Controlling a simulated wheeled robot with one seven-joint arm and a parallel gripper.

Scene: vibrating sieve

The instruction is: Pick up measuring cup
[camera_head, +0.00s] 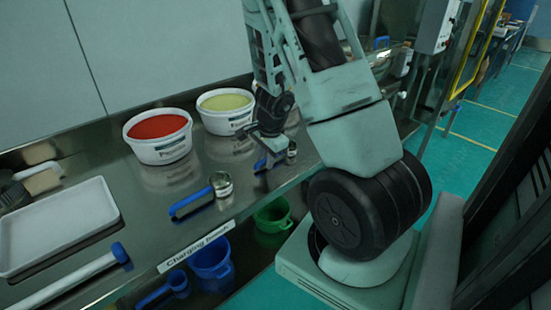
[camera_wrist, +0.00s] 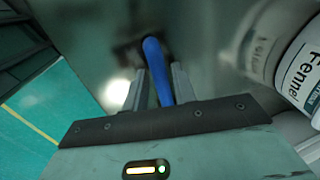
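A measuring cup with a blue handle (camera_head: 262,163) and a small metal bowl (camera_head: 291,149) lies on the steel bench below my gripper (camera_head: 268,140). In the wrist view the blue handle (camera_wrist: 155,62) shows between the two fingers of my gripper (camera_wrist: 157,85). The fingers stand apart, one on each side of it, with a gap at the left finger. Whether the right finger touches the handle I cannot tell. The cup's bowl is not clear in the wrist view. A second blue-handled measuring cup (camera_head: 221,185) lies on the bench to the left.
A tub of red powder (camera_head: 163,152) and a tub of pale yellow powder (camera_head: 232,128) stand behind; a tub labelled Fennel (camera_wrist: 303,75) is close at right in the wrist view. A white tray (camera_head: 50,262) lies left. Blue (camera_head: 212,270) and green (camera_head: 274,226) containers are below the bench.

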